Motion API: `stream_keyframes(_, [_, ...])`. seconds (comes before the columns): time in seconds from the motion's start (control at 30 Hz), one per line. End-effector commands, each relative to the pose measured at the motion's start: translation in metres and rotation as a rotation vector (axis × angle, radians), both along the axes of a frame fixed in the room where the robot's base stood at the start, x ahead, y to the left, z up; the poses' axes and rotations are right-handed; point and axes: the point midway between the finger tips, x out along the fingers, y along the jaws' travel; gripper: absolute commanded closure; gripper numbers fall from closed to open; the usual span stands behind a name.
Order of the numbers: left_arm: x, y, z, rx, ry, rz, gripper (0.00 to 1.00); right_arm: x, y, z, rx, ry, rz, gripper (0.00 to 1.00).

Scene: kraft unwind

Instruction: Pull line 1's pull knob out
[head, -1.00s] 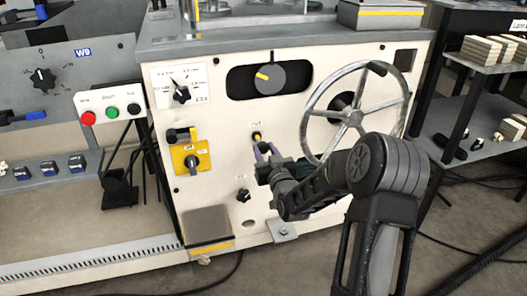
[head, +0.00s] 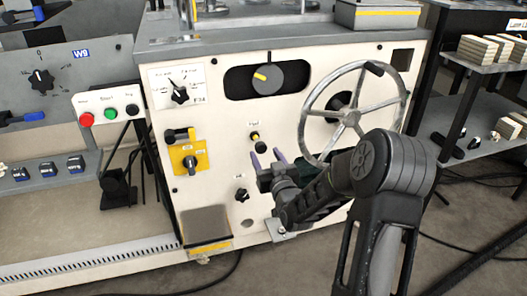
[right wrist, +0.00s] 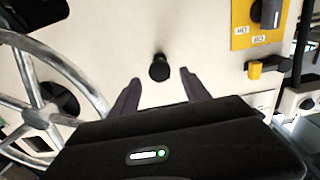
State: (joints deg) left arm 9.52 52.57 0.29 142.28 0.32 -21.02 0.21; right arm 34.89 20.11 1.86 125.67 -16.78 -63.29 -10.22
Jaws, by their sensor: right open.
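The pull knob (head: 258,144) is on the cream front panel, below the dark oval window. In the right wrist view the black knob end (right wrist: 159,68) sits between and beyond the two open fingers (right wrist: 160,88), touching neither. My left gripper is not in view.
A spoked handwheel (head: 347,117) is close to the right of my gripper. A yellow rotary switch plate (head: 188,160) is to the left, and a small black knob (head: 240,195) below. A grey box (head: 206,225) juts out at the lower left.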

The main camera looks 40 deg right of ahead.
Motion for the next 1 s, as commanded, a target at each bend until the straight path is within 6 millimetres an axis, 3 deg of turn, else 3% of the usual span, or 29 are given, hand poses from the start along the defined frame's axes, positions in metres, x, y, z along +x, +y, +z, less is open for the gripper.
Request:
stream_keyframes(0.1, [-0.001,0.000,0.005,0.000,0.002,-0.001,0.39,-0.020,0.007,0.001,0.001,0.002,0.000,0.45])
stream_keyframes(0.3, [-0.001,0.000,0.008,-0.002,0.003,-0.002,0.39,-0.043,0.015,0.001,0.000,0.001,0.000,0.45])
stream_keyframes(1.0, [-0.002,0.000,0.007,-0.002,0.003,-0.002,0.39,-0.045,0.016,-0.006,0.019,0.018,0.002,0.45])
